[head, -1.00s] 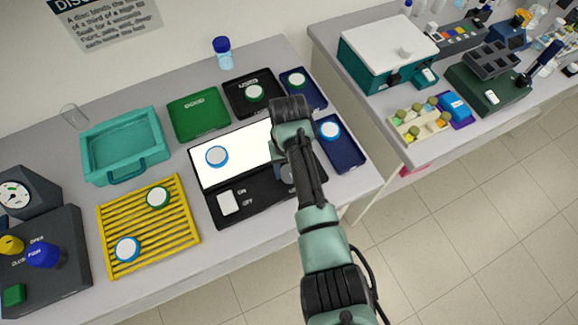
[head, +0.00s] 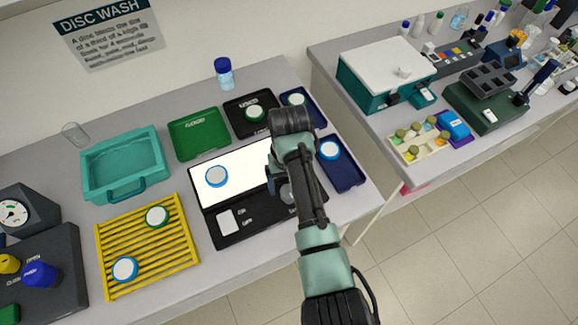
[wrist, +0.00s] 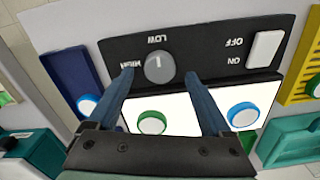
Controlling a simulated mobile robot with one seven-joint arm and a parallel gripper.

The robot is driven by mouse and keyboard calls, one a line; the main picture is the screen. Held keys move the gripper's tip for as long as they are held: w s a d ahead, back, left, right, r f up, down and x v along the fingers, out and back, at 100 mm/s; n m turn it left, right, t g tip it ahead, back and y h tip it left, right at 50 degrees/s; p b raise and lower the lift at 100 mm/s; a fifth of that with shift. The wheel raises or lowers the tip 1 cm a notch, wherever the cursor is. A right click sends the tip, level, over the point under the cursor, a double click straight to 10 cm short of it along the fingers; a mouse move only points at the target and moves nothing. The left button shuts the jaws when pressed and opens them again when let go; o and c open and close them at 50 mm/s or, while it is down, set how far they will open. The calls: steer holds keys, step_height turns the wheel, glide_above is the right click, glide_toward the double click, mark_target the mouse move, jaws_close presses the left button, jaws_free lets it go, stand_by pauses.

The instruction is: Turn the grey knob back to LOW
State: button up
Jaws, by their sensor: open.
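The grey knob (wrist: 159,68) is on the black control strip (wrist: 210,50) of the light box, between the LOW and HIGH labels in the wrist view. A thin pale mark on its face appears to point towards LOW. My gripper (wrist: 160,76) is open, with one finger on each side of the knob in the picture. I see gaps on both sides and cannot tell how deep the fingertips reach. In the head view my gripper (head: 280,180) is over the right part of the light box and the knob (head: 288,194) is partly hidden behind it.
A white ON/OFF switch (wrist: 265,49) sits on the same strip. A blue-rimmed disc (wrist: 243,114) and a green-rimmed disc (wrist: 152,122) lie on the lit panel. A navy tray (head: 341,172) is close on the right, the yellow rack (head: 148,246) on the left.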

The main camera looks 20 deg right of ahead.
step_height(320, 180, up, 10)
steer(key=shift+r, duration=0.2)
stand_by(0.5)
steer(key=w+a+r+n+t+h+b, duration=0.1)
steer(key=w+a+r+t, duration=0.3)
steer(key=w+r+t, duration=0.45)
steer(key=w+a+r+n+t+b, duration=0.1)
steer(key=w+a+r+t, duration=0.15)
steer(key=r, duration=0.65)
steer(key=w+a+r+t, duration=0.2)
steer(key=w+r+t, duration=0.15)
steer(key=r, duration=0.65)
steer(key=s+a+r+t, duration=0.2)
steer(key=s+r+t, duration=0.4)
steer(key=s+r, duration=0.4)
steer(key=s+a+r+t+y+b, duration=0.1)
steer(key=s+a+r+t, duration=0.2)
steer(key=s+r+t, duration=0.4)
steer(key=s+r, duration=0.3)
steer(key=r, duration=0.6)
steer(key=shift+a+r, duration=0.35)
